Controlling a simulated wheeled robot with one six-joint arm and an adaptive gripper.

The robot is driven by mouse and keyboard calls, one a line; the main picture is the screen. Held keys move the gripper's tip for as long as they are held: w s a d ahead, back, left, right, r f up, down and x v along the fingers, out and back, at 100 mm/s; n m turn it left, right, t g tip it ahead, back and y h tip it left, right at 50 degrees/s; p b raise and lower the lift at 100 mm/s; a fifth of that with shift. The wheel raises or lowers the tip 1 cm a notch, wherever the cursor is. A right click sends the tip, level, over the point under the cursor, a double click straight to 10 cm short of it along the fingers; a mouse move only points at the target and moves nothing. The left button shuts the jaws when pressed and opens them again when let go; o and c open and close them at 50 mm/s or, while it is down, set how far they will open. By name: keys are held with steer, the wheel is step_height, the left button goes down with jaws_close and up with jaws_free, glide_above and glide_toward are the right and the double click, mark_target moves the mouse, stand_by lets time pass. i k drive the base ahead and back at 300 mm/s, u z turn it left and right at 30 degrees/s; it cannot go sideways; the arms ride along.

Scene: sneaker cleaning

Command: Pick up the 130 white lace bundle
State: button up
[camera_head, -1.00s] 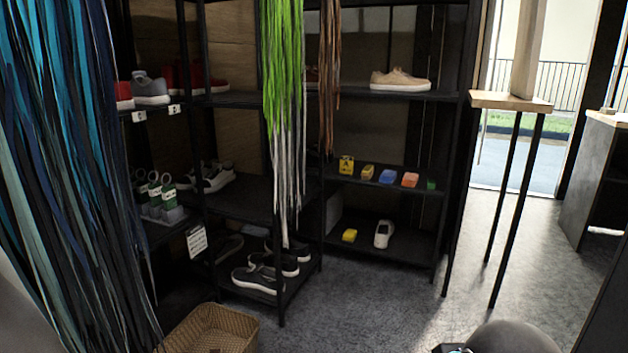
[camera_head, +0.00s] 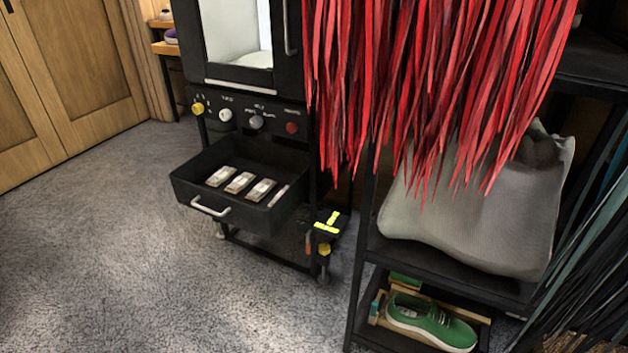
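Several small pale bundles (camera_head: 239,183) lie side by side in an open black drawer (camera_head: 263,220) at the left centre of the head view. They are whitish with darker bands and may be lace bundles. Any numbers on them are too small to read, so I cannot tell which is the 130 white one. The drawer is pulled out below a dark cabinet and has a light handle (camera_head: 211,207). My gripper is not in view.
The cabinet's panel (camera_head: 255,118) carries several knobs. Red laces (camera_head: 420,80) hang right of it, before a shelf with a grey sack (camera_head: 485,215). A green sneaker (camera_head: 432,321) sits below. Teal and dark strands (camera_head: 590,270) hang far right. Grey carpet (camera_head: 130,240) is clear at left.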

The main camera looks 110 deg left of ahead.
mark_target(260, 190)
steer(key=z, duration=0.2)
steer(key=k, duration=1.55)
steer(key=u, duration=3.5)
steer(key=i, duration=1)
steer(key=u, duration=0.05)
